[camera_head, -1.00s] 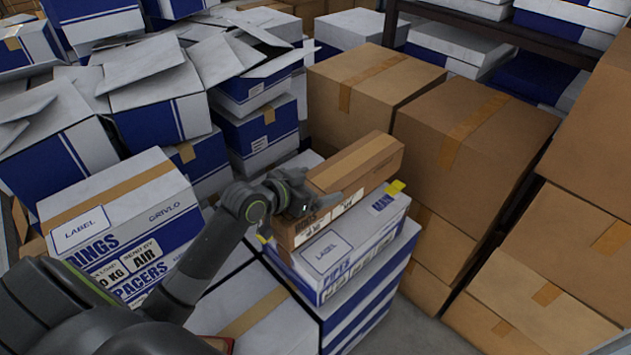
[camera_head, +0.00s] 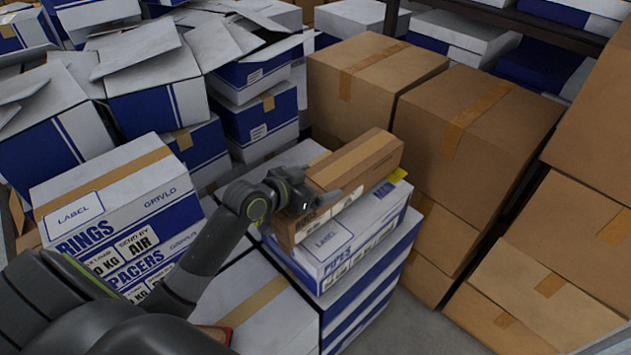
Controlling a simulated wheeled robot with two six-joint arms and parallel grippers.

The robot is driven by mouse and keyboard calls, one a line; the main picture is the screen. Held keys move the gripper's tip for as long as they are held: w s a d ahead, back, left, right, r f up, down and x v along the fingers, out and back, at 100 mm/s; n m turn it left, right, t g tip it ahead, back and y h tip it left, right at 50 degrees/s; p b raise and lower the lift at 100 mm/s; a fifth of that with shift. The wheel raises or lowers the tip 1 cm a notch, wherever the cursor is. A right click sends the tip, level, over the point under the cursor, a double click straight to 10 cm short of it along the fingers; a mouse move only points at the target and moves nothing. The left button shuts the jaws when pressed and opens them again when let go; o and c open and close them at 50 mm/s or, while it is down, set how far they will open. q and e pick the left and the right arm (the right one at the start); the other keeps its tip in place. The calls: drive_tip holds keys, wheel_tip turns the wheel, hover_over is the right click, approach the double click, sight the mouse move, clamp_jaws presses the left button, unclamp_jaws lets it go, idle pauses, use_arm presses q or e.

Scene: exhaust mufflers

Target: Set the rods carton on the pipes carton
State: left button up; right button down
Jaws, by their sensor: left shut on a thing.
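The rods carton (camera_head: 357,160) is a long, narrow brown box with a tan tape strip and white print on its near side. The pipes carton (camera_head: 350,242) is white and blue, with a label and "PIPES" on its front, and tops a stack. My left gripper (camera_head: 312,201) is shut on the near-left side of the rods carton. The rods carton is over the pipes carton's top, roughly lined up lengthwise and toward its far-left side. I cannot tell whether they touch. The gripper covers part of the rods carton's side. My right gripper is out of view.
A white and blue rings carton (camera_head: 118,215) stands at left. Large brown cartons (camera_head: 475,140) rise close behind and to the right. Open white and blue boxes (camera_head: 155,85) crowd the back left. A lower white carton top (camera_head: 262,300) lies in front. Grey floor shows at the lower right.

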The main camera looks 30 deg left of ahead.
use_arm(q)
drive_tip(key=shift+f, duration=0.25)
drive_tip(key=o, duration=1.3)
drive_tip(key=shift+o, duration=0.5)
drive_tip(key=shift+s+f, duration=0.15)
drive_tip(key=shift+f, duration=0.05)
drive_tip(key=shift+s+a+r+b, duration=0.15)
drive_tip(key=shift+s+a+b, duration=0.05)
drive_tip(key=shift+s+b, duration=0.15)
drive_tip(key=p+v, duration=0.1)
drive_tip(key=v, duration=1.5)
drive_tip(key=shift+s+r+p, duration=0.2)
drive_tip(key=shift+r+p, duration=0.05)
drive_tip(key=shift+p, duration=0.1)
